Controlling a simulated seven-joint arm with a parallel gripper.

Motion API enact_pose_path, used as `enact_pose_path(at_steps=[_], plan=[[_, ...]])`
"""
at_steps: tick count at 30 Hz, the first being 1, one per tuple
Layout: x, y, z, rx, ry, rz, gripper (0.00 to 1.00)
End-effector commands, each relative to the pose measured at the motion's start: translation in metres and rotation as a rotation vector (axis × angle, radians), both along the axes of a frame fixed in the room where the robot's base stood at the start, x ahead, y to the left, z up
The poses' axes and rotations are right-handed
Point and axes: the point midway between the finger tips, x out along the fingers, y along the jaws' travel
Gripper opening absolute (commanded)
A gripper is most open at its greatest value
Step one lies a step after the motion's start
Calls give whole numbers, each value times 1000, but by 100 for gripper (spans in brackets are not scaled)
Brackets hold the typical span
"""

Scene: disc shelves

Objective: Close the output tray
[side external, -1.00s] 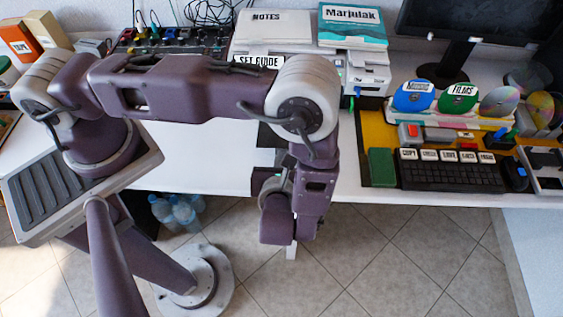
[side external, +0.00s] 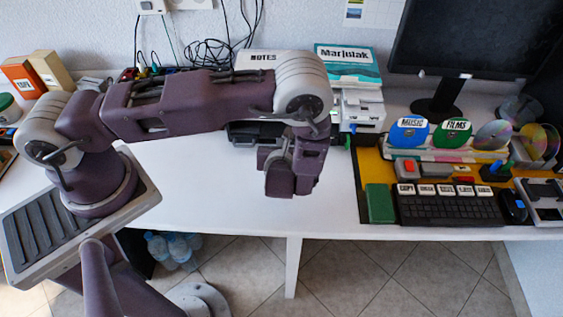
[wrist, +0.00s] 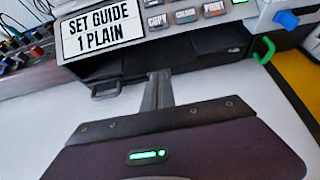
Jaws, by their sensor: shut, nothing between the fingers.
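The printer (side external: 366,112) stands at the back of the white table, partly behind my arm. Its black output tray (wrist: 215,58) sits low at the printer's front in the wrist view, with a small handle-like loop at its left end. The dark tray also shows beneath my arm in the side view (side external: 258,133). How far the tray sticks out I cannot tell. My gripper (wrist: 158,76) is shut and empty, its fingertips overlapping the tray front in the wrist view. Contact cannot be told.
A "SET GUIDE 1 PLAIN" label (wrist: 102,27) and grey buttons (wrist: 185,17) are above the tray. A green cable loop (wrist: 264,50) hangs at the right. A keyboard (side external: 447,207) and disc stand (side external: 440,155) are farther right. The table left of my gripper is clear.

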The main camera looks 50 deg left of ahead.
Motion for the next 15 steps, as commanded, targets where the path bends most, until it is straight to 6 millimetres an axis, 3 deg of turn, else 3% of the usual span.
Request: enact_pose_path(at_steps=[6, 15], plan=[[13, 14, 0, 0, 0, 0, 0], [18, 18, 0, 2, -3, -1, 0]])
